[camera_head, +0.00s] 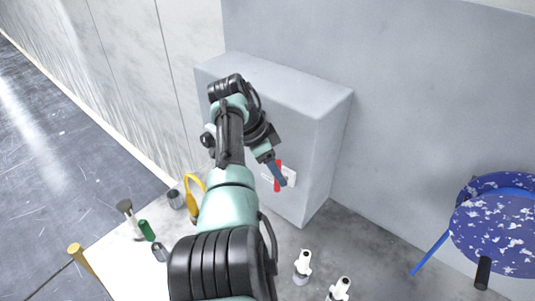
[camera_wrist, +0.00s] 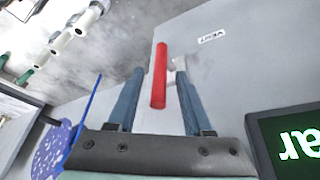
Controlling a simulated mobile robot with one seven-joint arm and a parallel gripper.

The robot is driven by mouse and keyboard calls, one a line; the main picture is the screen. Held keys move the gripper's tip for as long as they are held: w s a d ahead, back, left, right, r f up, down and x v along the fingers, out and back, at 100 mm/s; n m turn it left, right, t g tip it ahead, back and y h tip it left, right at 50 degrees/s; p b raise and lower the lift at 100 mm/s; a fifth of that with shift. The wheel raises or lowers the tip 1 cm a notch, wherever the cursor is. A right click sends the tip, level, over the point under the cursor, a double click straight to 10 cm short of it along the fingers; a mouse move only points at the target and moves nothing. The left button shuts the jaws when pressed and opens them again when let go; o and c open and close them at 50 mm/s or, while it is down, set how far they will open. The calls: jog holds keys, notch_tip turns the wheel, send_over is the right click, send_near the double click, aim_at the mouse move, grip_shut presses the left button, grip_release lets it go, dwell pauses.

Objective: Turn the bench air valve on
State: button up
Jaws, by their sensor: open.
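The air valve's red lever (camera_head: 278,176) is on the front of a grey box (camera_head: 322,150) that stands against the wall. In the wrist view the red lever (camera_wrist: 159,78) is a straight bar lying between the two blue fingers of my gripper (camera_wrist: 160,73), with a gap to each side. A pale fitting (camera_wrist: 174,66) shows behind the right finger. In the head view my gripper (camera_head: 276,174) is at the lever, and its fingers partly cover it. My gripper is open and does not clamp the lever.
A white label (camera_wrist: 212,37) is on the box face. Blue speckled discs (camera_head: 495,235) stand at the right. White bottles (camera_head: 303,264), a yellow item (camera_head: 192,207) and a green bottle (camera_head: 146,230) stand below.

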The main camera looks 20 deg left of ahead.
jog(key=b+v, duration=0.2)
jog(key=v, duration=1)
jog(key=shift+b, duration=0.35)
